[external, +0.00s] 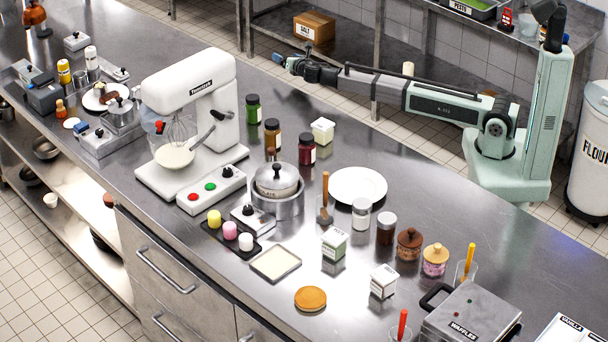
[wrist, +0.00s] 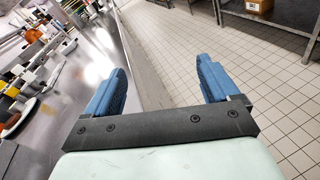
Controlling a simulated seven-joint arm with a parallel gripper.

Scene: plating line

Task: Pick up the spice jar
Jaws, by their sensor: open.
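Several jars stand on the steel counter, and I cannot tell for sure which one is the spice jar. A green jar (external: 253,109), an amber jar (external: 272,135) and a dark red jar (external: 307,149) stand right of the mixer. My gripper (external: 280,59) is beyond the counter's far edge, away from these jars. In the wrist view my gripper (wrist: 160,82) has its blue fingers wide apart with nothing between them.
The tall white mixer (external: 190,100) stands left of the jars. A pot (external: 277,190), a white plate (external: 357,187), small cartons and a waffle maker (external: 470,315) crowd the middle and right. The far counter strip is mostly clear. A cardboard box (external: 314,26) sits on a back shelf.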

